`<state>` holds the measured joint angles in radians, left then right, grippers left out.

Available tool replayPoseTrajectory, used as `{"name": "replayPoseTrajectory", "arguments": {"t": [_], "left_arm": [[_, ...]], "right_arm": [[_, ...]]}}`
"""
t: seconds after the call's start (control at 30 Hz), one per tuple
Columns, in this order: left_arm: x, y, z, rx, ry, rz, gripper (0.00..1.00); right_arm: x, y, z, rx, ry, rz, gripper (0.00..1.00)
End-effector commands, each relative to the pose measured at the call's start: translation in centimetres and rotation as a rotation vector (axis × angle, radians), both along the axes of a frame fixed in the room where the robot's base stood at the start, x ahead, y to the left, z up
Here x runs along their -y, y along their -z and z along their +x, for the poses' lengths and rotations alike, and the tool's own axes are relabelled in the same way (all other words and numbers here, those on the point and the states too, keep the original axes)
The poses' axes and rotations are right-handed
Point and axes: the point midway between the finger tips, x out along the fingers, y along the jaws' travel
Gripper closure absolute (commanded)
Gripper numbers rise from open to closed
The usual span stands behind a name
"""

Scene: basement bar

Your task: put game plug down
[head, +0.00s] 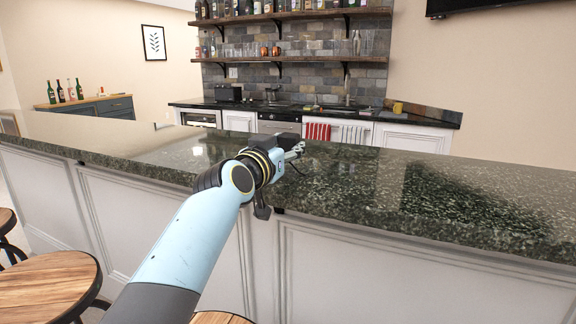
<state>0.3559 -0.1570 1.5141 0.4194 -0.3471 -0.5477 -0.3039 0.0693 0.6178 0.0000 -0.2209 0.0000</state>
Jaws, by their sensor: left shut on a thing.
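My left gripper (297,150) reaches in from the lower left over the near edge of the dark granite bar counter (335,170). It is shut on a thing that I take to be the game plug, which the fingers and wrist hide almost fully. I cannot make out the plug's shape or whether it touches the counter. My right gripper is not in view.
The counter top is bare to the left and right of the gripper. Wooden stools (48,284) stand in front at the lower left. Behind are a back counter with a red striped towel (318,132) and bottle shelves (290,59).

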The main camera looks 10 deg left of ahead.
Motion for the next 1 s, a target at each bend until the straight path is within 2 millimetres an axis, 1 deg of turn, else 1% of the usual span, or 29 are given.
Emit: {"name": "replayPoseTrajectory", "arguments": {"t": [0.13,0.23,0.3,0.53,0.67,0.7,0.83,1.0], "left_arm": [[0.0,2.4,0.0,-0.003,-0.001,0.0,1.0],[0.0,3.6,0.0,-0.002,-0.001,-0.003,1.0],[0.0,3.9,0.0,-0.001,-0.002,-0.001,1.0],[-0.1,3.8,0.0,0.001,-0.002,-0.001,1.0],[-0.1,4.2,0.0,0.001,-0.002,-0.001,1.0],[0.0,4.1,0.0,0.0,-0.001,-0.001,0.57],[0.0,4.0,0.0,0.0,-0.001,-0.001,0.4],[0.0,4.0,0.0,0.0,-0.001,-0.001,0.39]], "right_arm": [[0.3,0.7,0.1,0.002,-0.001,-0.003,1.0],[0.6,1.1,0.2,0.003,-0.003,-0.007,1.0],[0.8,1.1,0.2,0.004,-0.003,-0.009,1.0],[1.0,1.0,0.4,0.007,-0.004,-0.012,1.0],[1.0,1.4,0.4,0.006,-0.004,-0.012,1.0],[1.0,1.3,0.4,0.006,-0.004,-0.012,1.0],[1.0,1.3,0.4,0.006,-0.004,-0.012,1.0],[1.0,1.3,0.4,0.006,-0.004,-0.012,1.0]]}}
